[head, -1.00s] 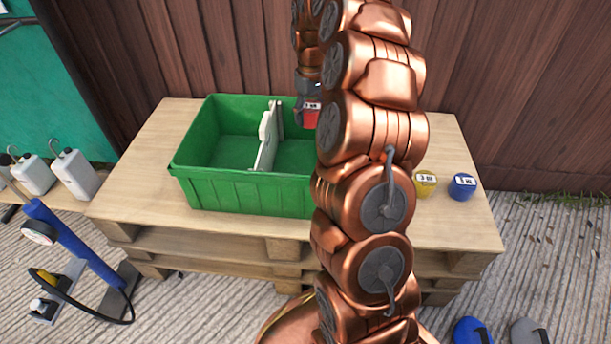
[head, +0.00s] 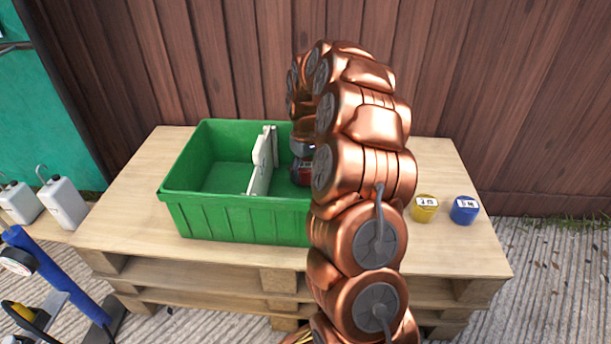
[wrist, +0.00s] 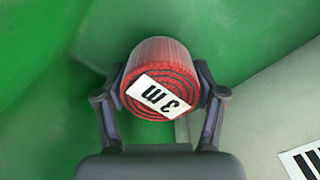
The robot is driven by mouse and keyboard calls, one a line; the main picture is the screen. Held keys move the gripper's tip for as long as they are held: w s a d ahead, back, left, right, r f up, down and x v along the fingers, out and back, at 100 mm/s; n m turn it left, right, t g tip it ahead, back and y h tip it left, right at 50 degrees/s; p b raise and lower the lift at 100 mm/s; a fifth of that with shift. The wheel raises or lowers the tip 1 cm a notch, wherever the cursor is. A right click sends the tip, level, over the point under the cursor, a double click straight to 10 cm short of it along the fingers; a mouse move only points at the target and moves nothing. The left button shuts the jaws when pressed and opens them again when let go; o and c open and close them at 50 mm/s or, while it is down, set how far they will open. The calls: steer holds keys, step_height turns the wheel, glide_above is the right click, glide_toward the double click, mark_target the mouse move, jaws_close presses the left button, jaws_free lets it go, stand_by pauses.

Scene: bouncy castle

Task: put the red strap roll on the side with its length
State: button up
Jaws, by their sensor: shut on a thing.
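The red strap roll (wrist: 160,80) has a white label reading "3 m", which appears upside down in the wrist view. My gripper (wrist: 161,95) is shut on it, one finger on each side. In the head view the red roll (head: 300,174) is low in the right compartment of the green crate (head: 235,219), right of the cream divider (head: 261,172). My gripper (head: 302,150) is above it, partly hidden by my arm. Whether the roll touches the crate floor cannot be told. A striped black-and-white marking (wrist: 302,163) shows at the wrist view's lower right.
The crate stands on a wooden pallet table (head: 440,240). A yellow roll (head: 424,208) and a blue roll (head: 464,210) with small labels stand at the right. White weights with hooks (head: 62,203) and a blue pump (head: 55,270) are at the left. A plank wall is behind.

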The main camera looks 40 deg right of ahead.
steer(key=shift+f, duration=0.3)
steer(key=shift+f, duration=0.1)
steer(key=o, duration=1.4)
